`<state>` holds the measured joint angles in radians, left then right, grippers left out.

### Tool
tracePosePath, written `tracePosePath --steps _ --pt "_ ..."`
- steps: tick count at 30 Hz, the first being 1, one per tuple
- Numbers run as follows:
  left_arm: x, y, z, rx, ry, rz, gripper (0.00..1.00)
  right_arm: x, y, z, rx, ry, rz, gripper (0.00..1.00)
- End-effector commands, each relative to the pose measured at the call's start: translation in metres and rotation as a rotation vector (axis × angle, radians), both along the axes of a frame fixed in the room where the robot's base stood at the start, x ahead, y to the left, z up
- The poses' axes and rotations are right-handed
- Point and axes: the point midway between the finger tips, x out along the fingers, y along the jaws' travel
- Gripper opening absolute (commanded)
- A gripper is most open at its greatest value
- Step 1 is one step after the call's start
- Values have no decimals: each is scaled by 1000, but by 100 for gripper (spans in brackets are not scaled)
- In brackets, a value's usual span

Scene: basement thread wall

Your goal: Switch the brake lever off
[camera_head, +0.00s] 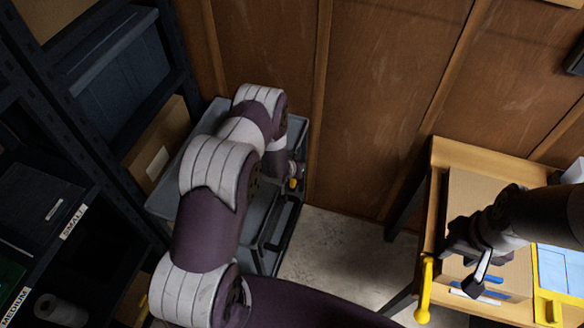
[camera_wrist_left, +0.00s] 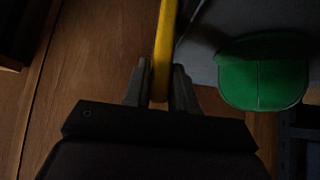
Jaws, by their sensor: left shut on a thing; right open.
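My left gripper (camera_wrist_left: 160,70) is shut on a yellow bar (camera_wrist_left: 164,35) in the left wrist view; the bar runs up out of that picture. I take it for the brake lever, but its full shape and pivot are hidden. In the head view a small yellow part (camera_head: 293,183) shows beside the end of my left arm, at the grey cart (camera_head: 292,215); the arm hides my left fingers. My right gripper (camera_head: 468,264) is open and empty, above the wooden table at the right.
The wooden table (camera_head: 441,158) bears a cardboard box, a yellow-handled tool (camera_head: 424,290) and a blue and yellow case (camera_head: 556,275). Dark shelving (camera_head: 85,185) stands close at the left, a wood wall behind. A green object (camera_wrist_left: 262,78) is right of my left fingers. Bare floor lies between cart and table.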

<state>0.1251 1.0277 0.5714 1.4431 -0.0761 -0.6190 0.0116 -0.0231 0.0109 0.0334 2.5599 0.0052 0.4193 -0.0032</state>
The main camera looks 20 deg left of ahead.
Motion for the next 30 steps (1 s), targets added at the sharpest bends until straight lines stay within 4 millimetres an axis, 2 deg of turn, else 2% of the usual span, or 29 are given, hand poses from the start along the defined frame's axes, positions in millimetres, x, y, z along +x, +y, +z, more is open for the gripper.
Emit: tracePosePath --steps 8,9,11,22,26,30 --pt "-2 0 -2 0 6 -1 0 0 0 0 0 0 0 43" --pt "-2 0 -2 0 7 -1 29 0 0 0 0 0 0 43" --pt "-2 0 -2 0 7 -1 47 0 0 0 0 0 0 43" --pt "-5 0 3 0 4 -1 47 0 0 -1 0 0 0 43" --pt "-20 -1 20 0 5 0 47 0 0 -4 0 0 0 43" --pt "-42 -2 46 0 4 -1 47 0 0 -9 0 0 0 43"
